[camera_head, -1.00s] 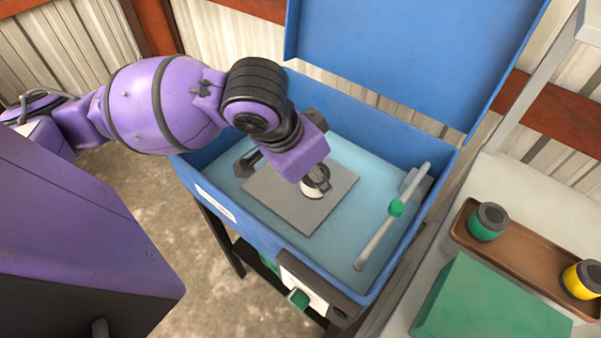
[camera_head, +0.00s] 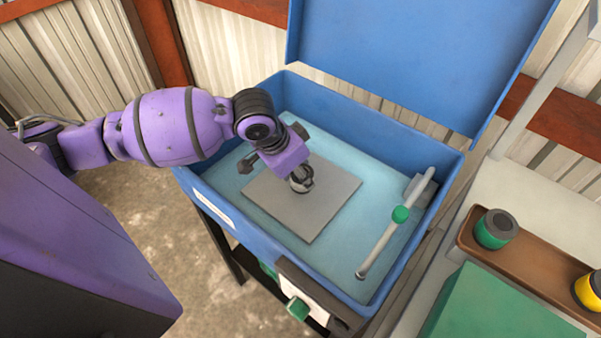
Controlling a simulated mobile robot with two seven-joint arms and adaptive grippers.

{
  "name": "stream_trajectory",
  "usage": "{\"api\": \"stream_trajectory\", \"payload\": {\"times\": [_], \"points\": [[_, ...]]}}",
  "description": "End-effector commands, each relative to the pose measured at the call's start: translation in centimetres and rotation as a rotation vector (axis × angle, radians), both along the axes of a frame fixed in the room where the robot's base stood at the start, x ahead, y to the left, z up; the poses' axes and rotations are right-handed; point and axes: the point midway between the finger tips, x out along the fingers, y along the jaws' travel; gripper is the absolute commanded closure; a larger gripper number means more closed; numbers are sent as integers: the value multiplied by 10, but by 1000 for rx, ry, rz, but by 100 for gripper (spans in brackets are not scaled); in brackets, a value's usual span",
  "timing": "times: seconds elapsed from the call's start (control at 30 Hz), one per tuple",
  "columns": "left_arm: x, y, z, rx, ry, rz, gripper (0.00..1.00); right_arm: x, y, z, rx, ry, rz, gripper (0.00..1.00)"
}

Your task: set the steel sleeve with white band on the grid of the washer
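The steel sleeve with white band (camera_head: 302,181) shows as a small grey and pale ring at the lower end of my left gripper (camera_head: 300,176), in the head view. It is over the back half of the grey grid (camera_head: 315,213). The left gripper appears shut on it; the fingertips are mostly hidden. I cannot tell whether the sleeve touches the grid. The washer is a blue tub (camera_head: 222,226) with its lid (camera_head: 425,50) raised. My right gripper is not in view.
A white pipe with a green collar (camera_head: 400,214) stands along the tub's right side. Right of the washer, a brown tray (camera_head: 540,262) holds a green-banded sleeve (camera_head: 495,229) and a yellow-banded one (camera_head: 590,291). A green block (camera_head: 500,310) lies in front of the tray.

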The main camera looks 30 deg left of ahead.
Motion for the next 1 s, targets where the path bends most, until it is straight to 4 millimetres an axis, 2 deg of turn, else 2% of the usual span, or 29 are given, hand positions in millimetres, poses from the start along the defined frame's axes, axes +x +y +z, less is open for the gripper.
{"api": "stream_trajectory", "payload": {"times": [0.33, 0.37, 0.5, 0.83, 1.0], "points": [[1, 0, -1, -1, -5, -1, 97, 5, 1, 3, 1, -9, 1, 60], [1, 0, -1, 0, -5, 0, 60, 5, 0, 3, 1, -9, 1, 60], [1, 0, -1, 0, -4, -1, 43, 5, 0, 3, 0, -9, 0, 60], [1, 0, 1, 1, -5, -1, 43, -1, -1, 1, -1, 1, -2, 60], [-5, 4, 22, 3, -7, -1, 43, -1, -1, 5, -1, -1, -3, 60]]}}
